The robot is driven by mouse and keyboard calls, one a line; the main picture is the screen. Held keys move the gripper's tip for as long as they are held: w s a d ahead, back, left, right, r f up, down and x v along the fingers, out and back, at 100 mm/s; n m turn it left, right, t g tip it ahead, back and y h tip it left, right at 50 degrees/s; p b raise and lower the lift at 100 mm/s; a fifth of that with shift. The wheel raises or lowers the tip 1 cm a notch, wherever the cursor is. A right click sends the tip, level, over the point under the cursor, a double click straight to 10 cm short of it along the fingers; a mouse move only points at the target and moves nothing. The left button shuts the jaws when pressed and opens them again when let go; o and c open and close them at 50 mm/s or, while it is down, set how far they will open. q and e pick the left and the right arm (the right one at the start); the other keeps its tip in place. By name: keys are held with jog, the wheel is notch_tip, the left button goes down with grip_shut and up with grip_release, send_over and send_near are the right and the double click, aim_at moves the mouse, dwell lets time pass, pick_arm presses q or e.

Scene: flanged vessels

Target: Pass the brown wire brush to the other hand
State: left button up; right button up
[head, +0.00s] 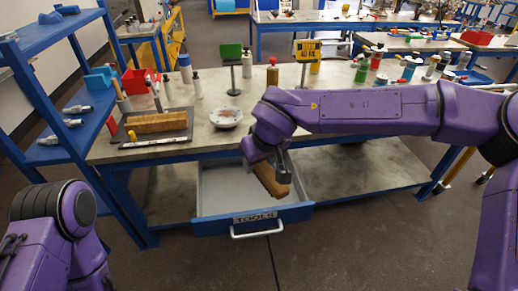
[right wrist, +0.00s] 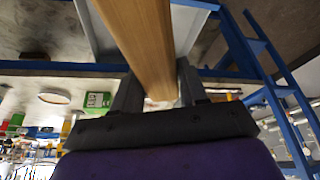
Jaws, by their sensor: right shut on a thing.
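The brown wire brush (head: 271,181) is in my right gripper (head: 276,160) in the head view, in front of the workbench and above the open drawer. In the right wrist view the brush (right wrist: 147,40) runs away from between the two fingers of my right gripper (right wrist: 155,92), which is shut on it. Its bristles are not clear in either view. My left arm shows at the lower left of the head view, but its gripper is not in view.
The blue drawer (head: 253,223) is pulled out below the workbench (head: 215,137). On the bench are a tray (head: 183,128) with a brown block, a white bowl (head: 226,118) and several bottles. A blue shelf (head: 54,152) stands at the left.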

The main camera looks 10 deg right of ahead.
aim_at(279, 191)
jog(key=s+a+f+n+y, duration=0.1)
jog(key=s+a+f+n, duration=0.1)
jog(key=s+f+n, duration=0.35)
jog(key=s+d+r+m, duration=0.2)
jog(key=d+m, duration=0.1)
jog(key=s+d+r+m, duration=0.1)
jog(key=s+m, duration=0.1)
jog(key=shift+d+r+h, duration=0.25)
jog(key=shift+d+h, duration=0.1)
jog(key=shift+h, duration=0.05)
jog(key=shift+w+a, duration=0.15)
jog(key=shift+a, duration=0.1)
jog(key=w+a+m+h, duration=0.1)
jog(key=w+a+m, duration=0.3)
jog(key=w+a, duration=0.3)
jog(key=a, duration=0.3)
jog(key=shift+w+a+h, duration=0.2)
jog(key=shift+h, duration=0.2)
jog(key=shift+m, duration=0.25)
